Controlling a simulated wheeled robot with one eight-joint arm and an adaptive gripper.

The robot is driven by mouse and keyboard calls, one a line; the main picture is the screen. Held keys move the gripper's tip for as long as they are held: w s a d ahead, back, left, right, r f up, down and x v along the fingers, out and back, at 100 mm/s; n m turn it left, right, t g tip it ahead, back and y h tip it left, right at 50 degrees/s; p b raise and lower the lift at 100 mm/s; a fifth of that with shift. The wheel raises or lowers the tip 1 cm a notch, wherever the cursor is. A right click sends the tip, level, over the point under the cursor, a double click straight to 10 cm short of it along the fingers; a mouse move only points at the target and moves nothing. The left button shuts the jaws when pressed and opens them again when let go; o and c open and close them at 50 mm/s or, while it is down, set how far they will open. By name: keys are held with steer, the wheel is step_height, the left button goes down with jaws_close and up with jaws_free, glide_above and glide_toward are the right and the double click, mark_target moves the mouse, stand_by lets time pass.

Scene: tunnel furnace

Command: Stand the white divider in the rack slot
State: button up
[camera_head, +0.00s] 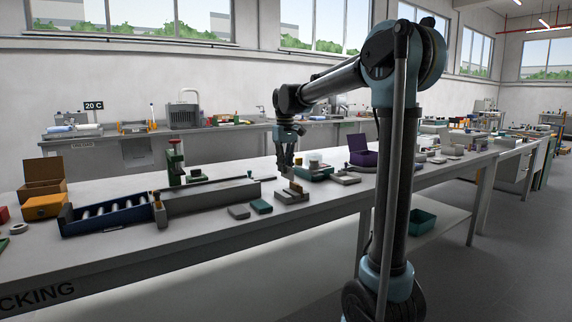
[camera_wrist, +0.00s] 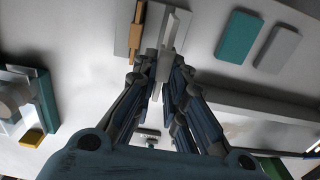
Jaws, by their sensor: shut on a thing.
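In the wrist view my gripper (camera_wrist: 164,66) is shut on the white divider (camera_wrist: 171,28), a thin pale plate between the fingertips. The divider overlaps the grey rack (camera_wrist: 121,38) in this view; I cannot tell whether it is in the slot or above it. A tan upright piece (camera_wrist: 135,32) stands on the rack, left of the divider. In the head view my gripper (camera_head: 286,163) points down just above and behind the rack (camera_head: 291,197) on the bench.
A grey block (camera_head: 239,211) and a teal block (camera_head: 261,206) lie left of the rack. A long grey tunnel housing (camera_head: 205,198) and blue roller tray (camera_head: 105,217) are further left. A teal tray (camera_head: 315,173) and purple box (camera_head: 364,151) stand behind to the right.

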steer(key=shift+f, duration=2.85)
steer(key=shift+s+f, duration=0.15)
steer(key=shift+f, duration=0.45)
steer(key=o, duration=0.8)
steer(key=shift+c, duration=0.2)
steer(key=o, duration=0.3)
steer(key=shift+o, duration=0.2)
